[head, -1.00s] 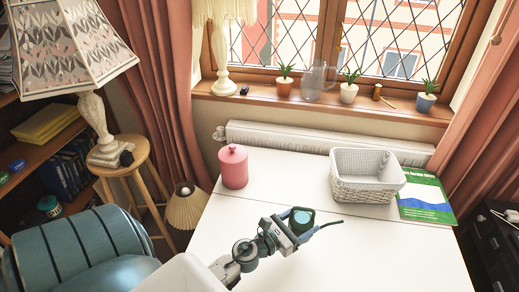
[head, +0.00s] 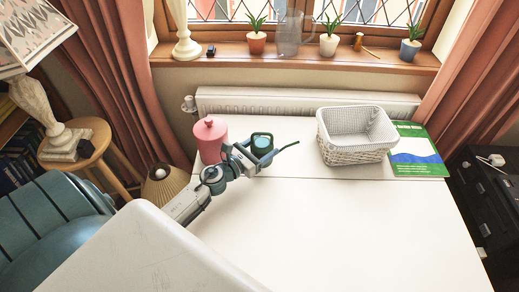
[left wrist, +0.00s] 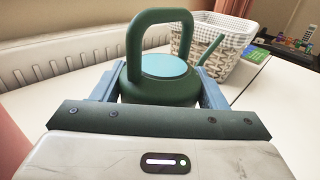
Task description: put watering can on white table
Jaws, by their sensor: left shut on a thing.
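The watering can (head: 264,149) is dark green with a lighter teal top, a tall loop handle and a thin spout pointing right. It also shows in the left wrist view (left wrist: 160,91), upright between the fingers. My left gripper (head: 258,157) is shut on its body. The can is over the white table (head: 330,230), towards its back, between the pink jar and the white basket. I cannot tell whether its base touches the table top. The can's lower part is hidden by my gripper. My right gripper is not in view.
A pink lidded jar (head: 209,140) stands just left of the can. A white woven basket (head: 352,155) and a green-and-blue book (head: 417,158) are at the back right. A radiator (head: 300,104) runs behind the table. The table's middle and front are clear.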

